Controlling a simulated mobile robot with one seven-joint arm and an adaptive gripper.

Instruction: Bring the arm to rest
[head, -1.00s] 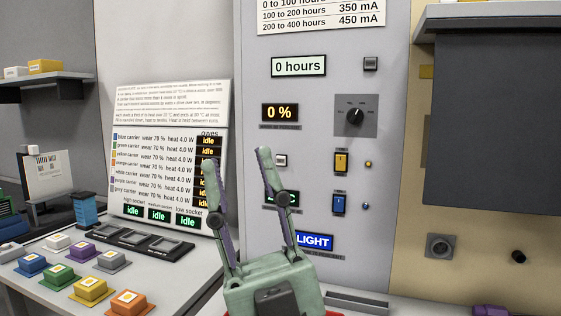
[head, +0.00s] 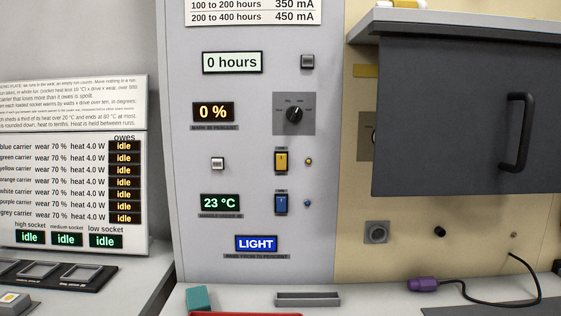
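My gripper and arm are not in view in the head view now, so I cannot see the fingers or what pose the arm has. In front of me stands a grey control panel (head: 260,150). Its displays read 0 hours (head: 232,62), 0 % (head: 213,112), 23 °C (head: 220,203) and a blue LIGHT (head: 256,243).
A status board (head: 70,190) at left shows idle rows. Bench sockets (head: 38,270) lie below it. A teal block (head: 199,298), a grey tray (head: 308,298) and a purple connector (head: 423,284) with a black cable lie on the bench. A dark handled door (head: 445,120) hangs at right.

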